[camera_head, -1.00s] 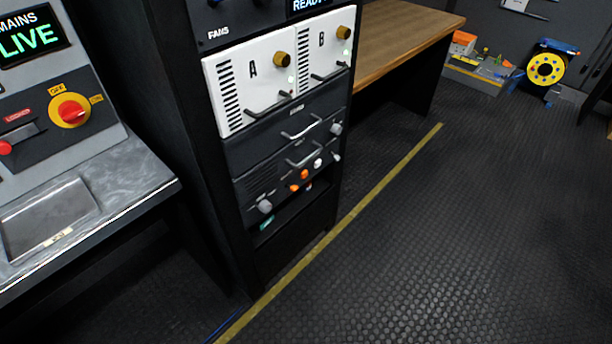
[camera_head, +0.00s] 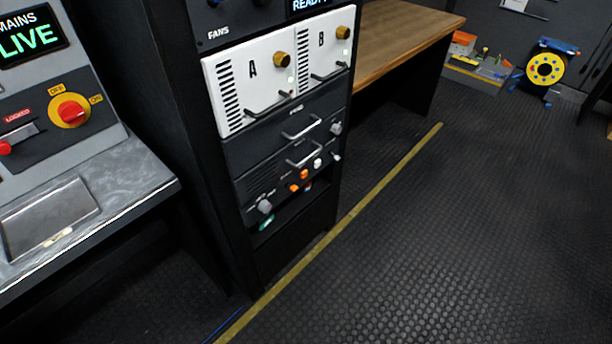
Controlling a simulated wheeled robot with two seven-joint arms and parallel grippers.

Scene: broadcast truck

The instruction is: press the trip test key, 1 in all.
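No key with a readable trip test label shows in the head view. A black equipment rack (camera_head: 290,240) stands in the middle. Its lower dark panel carries orange buttons (camera_head: 299,181), a white button (camera_head: 318,163), a grey knob (camera_head: 264,206) and a small green piece (camera_head: 266,223); their labels are too small to read. At the left, a grey console holds a red rotary switch (camera_head: 72,112) on a yellow plate marked OFF and ON, and a red-tipped lever (camera_head: 6,148) under a red label. Neither gripper is in view.
White modules A (camera_head: 231,97) and B (camera_head: 338,26) with handles sit above the dark panels. A wooden bench (camera_head: 410,35) stands behind the rack. A yellow and blue reel (camera_head: 546,68) stands at the far right. The dark floor (camera_head: 440,240) right of the yellow line is clear.

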